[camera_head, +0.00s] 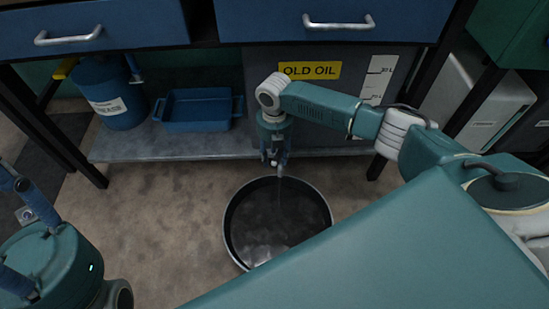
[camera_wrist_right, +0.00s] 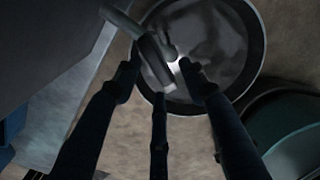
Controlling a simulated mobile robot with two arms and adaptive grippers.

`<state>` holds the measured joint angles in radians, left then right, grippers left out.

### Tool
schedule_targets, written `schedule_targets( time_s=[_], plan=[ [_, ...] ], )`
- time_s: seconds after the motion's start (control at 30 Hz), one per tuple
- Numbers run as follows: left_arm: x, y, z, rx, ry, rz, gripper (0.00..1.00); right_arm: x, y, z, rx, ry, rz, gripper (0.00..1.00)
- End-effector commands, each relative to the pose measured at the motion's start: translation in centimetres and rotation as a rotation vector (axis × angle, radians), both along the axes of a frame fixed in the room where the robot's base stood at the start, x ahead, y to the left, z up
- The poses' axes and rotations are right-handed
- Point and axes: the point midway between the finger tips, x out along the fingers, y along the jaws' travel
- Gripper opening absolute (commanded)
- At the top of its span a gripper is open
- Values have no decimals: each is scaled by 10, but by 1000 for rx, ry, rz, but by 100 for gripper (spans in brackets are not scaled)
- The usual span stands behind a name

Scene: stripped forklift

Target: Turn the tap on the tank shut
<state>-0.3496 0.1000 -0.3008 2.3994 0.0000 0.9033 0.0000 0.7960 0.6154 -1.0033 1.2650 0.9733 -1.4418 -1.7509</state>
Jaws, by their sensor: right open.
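The grey tank (camera_head: 340,72) with the yellow OLD OIL label stands at the back under the workbench. The tap (camera_wrist_right: 150,55), a metal spout with a bar-like handle, shows in the right wrist view; in the head view my right gripper largely hides it. A thin stream of liquid falls from it into the round black pan (camera_head: 240,225) on the floor. My right gripper (camera_head: 275,160) points down at the tap. In the right wrist view its fingers (camera_wrist_right: 160,78) are open, spread around the handle; I cannot tell whether they touch it.
A grey low shelf (camera_head: 200,148) holds a blue tub (camera_head: 200,110) and a blue grease can (camera_head: 112,95). Blue drawers (camera_head: 330,18) overhang the tank. A dark bench leg (camera_head: 378,165) stands right of the tap. The floor left of the pan is clear.

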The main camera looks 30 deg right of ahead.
Motion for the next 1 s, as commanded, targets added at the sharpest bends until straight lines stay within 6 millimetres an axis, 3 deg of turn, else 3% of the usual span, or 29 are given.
schedule_targets(
  time_s=[0.4,0.6,1.0],
  plan=[
    [1,0,-5,1,3,1,42,0,0,-9,0,-2,0,42],
    [1,0,-5,1,3,0,42,0,0,-9,0,-1,0,2],
    [1,0,2,1,4,0,42,1,0,-7,1,1,-31,0]
  ],
)
